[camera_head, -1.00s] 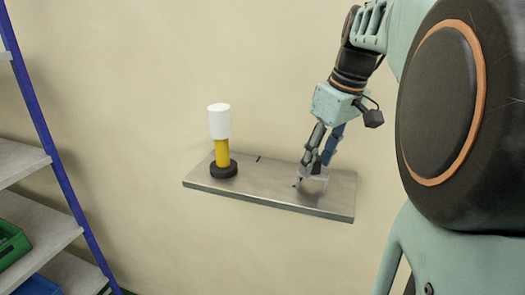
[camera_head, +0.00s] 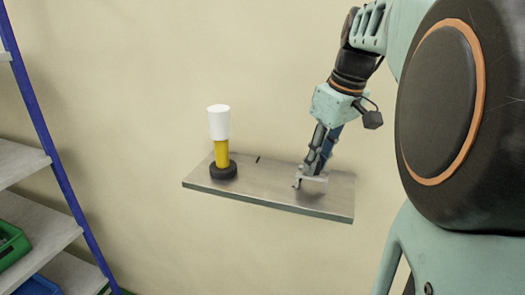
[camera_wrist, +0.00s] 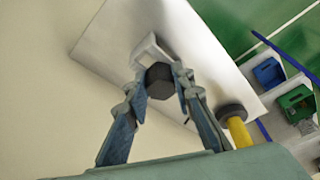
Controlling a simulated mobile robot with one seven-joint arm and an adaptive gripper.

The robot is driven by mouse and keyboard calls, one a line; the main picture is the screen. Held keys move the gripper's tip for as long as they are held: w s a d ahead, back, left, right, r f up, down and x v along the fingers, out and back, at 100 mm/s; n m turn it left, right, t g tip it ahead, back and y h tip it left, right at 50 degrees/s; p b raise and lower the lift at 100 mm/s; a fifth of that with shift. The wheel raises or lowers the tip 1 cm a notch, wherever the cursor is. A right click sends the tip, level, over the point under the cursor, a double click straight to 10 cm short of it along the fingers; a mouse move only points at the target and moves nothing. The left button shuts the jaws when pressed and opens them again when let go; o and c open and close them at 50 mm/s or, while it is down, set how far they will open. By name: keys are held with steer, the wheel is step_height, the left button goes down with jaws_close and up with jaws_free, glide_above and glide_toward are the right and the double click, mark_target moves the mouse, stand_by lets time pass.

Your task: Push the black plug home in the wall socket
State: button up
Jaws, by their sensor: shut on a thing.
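The black plug (camera_wrist: 160,80) shows in the wrist view as a dark, many-sided block between my fingertips. My gripper (camera_wrist: 160,84) is shut on it, one finger on each side. A pale grey U-shaped bracket (camera_wrist: 147,49) is just beyond the plug; I cannot tell whether they touch. In the head view my gripper (camera_head: 314,170) is low over the right part of a metal shelf, at the grey bracket (camera_head: 312,183), and the plug is hidden by the fingers. I cannot make out a wall socket in either view.
The metal shelf (camera_head: 258,188) sticks out from a plain beige wall (camera_head: 150,100). On its left stands a yellow post (camera_head: 222,153) with a black base and white top. Racks with bins, including a green bin (camera_head: 10,243), stand at the far left.

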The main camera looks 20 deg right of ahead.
jaws_close()
steer(key=shift+r+p, duration=2.05)
steer(key=shift+r, duration=0.3)
